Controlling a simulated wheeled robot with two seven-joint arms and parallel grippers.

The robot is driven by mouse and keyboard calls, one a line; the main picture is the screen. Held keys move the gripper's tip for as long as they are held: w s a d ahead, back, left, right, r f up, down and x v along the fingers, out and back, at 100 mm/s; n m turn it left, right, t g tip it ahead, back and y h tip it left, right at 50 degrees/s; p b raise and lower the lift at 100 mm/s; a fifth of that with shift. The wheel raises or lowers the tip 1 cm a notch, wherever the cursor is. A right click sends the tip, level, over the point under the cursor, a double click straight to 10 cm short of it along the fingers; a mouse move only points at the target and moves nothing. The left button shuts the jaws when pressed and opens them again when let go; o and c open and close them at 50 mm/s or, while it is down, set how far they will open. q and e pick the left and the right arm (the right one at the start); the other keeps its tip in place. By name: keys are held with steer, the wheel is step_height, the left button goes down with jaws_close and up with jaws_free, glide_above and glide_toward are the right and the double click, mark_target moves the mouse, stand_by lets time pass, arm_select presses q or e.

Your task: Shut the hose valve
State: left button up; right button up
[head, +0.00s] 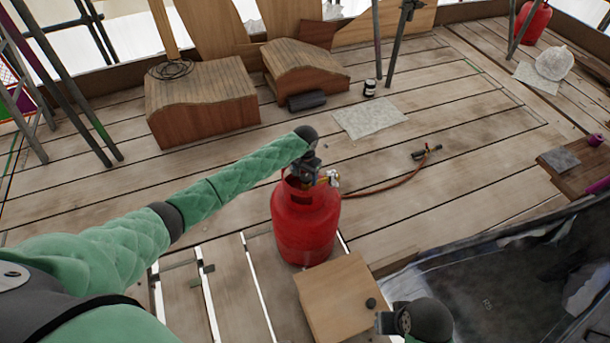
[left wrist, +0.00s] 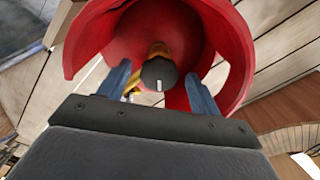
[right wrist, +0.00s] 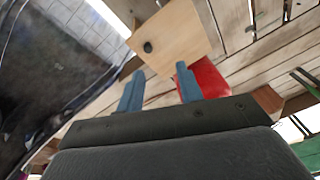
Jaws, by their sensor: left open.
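A red gas cylinder (head: 305,222) stands upright on the plank floor in the middle of the head view. Its valve has a black knob (left wrist: 159,74) with a white mark, on a brass body inside the red collar (left wrist: 236,50). A hose (head: 385,187) runs from the valve to a torch (head: 426,152) on the planks. My left gripper (head: 305,172) is at the collar from above. In the left wrist view its blue fingers (left wrist: 160,85) are open, one on each side of the knob with gaps. My right gripper (right wrist: 158,88) is open and empty near a wooden box.
The wooden box (head: 335,298) with a dark round knob stands in front of the cylinder. A dark sheet-lined bin (head: 490,270) is at right. Wooden blocks (head: 200,105) and a paper sheet (head: 370,117) lie behind. The planks left of the cylinder are mostly clear.

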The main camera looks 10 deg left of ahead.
arm_select(q)
steer(key=c, duration=1)
arm_select(e)
steer(key=shift+d, duration=0.15)
arm_select(q)
steer(key=shift+r+m+p, duration=0.1)
steer(key=shift+m+p, duration=0.5)
steer(key=shift+m, duration=0.2)
steer(key=m+p, duration=0.2)
steer(key=m, duration=0.2)
steer(key=shift+a+m, duration=0.1)
steer(key=shift+m, duration=0.3)
steer(key=shift+w+m, duration=0.1)
steer(key=shift+m, duration=1.7)
arm_select(e)
steer(key=d+x, duration=0.1)
steer(key=x, duration=0.9)
steer(key=shift+d+f+h, duration=0.2)
steer(key=shift+d+h, duration=0.1)
steer(key=shift+d, duration=0.2)
steer(key=shift+f, duration=0.1)
